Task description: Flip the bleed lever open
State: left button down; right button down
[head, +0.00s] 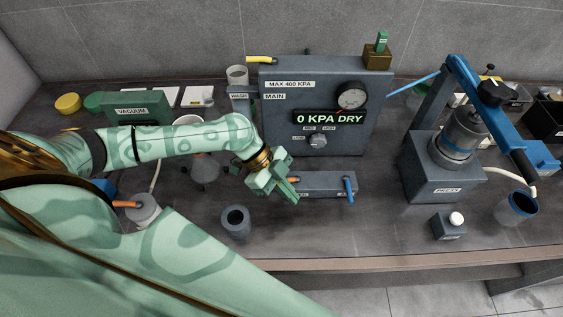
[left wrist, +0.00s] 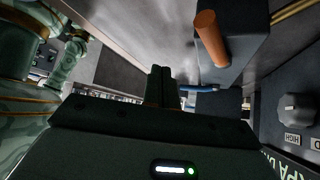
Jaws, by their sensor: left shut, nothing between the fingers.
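A low grey valve block (head: 322,180) stands on the bench in front of the main panel. It carries an orange handle (head: 293,180) at its left and a blue lever (head: 349,189) at its right end. I cannot read which one is the bleed lever. My left gripper (head: 288,192) is shut and empty, at the block's left end, partly covering it. In the left wrist view its closed fingertips (left wrist: 161,75) point toward the blue lever (left wrist: 198,87), with the orange handle (left wrist: 210,38) to their upper right. Contact cannot be told. My right gripper is not in view.
The panel (head: 325,115) reads "0 KPA DRY", with a gauge (head: 351,97) and a knob (head: 318,140). A grey cup (head: 236,221) stands left of the block. A press (head: 447,165) and a white-button box (head: 450,225) stand right.

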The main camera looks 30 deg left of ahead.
pick_arm(q)
jog(key=w+a+r, duration=0.4)
jog(key=a+r, duration=0.1)
jog(key=r, duration=0.2)
jog(key=shift+w+b, duration=0.4)
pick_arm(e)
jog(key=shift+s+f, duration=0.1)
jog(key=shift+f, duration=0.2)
pick_arm(q)
jog(key=shift+r, duration=0.1)
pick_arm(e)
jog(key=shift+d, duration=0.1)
pick_arm(q)
jog(key=shift+r, duration=0.1)
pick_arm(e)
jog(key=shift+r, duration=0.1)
